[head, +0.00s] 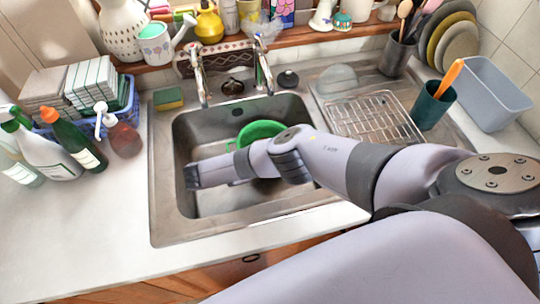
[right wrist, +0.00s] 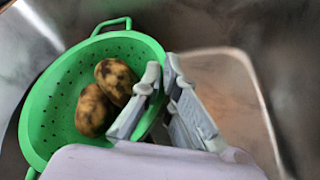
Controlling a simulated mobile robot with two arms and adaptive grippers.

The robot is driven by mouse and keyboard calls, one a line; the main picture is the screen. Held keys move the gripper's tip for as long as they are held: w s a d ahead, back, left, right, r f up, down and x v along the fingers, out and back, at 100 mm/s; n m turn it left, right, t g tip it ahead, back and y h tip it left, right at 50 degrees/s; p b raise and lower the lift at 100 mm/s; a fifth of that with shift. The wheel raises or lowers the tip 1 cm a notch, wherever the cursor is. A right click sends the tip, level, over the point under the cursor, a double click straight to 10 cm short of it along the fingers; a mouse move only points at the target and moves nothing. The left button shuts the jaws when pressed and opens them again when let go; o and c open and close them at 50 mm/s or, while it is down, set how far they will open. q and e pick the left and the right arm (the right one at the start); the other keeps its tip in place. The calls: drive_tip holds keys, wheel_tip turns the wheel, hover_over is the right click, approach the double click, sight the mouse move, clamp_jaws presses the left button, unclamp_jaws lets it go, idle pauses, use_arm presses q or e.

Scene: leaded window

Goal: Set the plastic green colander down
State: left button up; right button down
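The green colander (head: 262,129) is in the sink basin, partly hidden behind my right arm in the head view. In the right wrist view the colander (right wrist: 62,92) tilts, with perforated walls and a loop handle at its top. Two brown mottled potatoes (right wrist: 94,110) lie inside it. My right gripper (right wrist: 162,78) is at the colander's right rim, one finger inside and one outside, closed on the rim. Whether the colander's base touches the sink floor is hidden. My left gripper is not in view.
The steel sink (head: 205,130) has a faucet behind it. A wire rack (head: 372,117) lies on the drainboard to the right, near a teal cup (head: 432,106) and a grey tub (head: 492,95). Bottles, including a dark green one (head: 75,140), stand left. The front-left counter (head: 90,225) is clear.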

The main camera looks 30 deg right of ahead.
idle(0.3)
drive_tip(key=shift+f+b, duration=0.4)
drive_tip(key=c, duration=2.3)
unclamp_jaws()
drive_tip(key=o, duration=0.6)
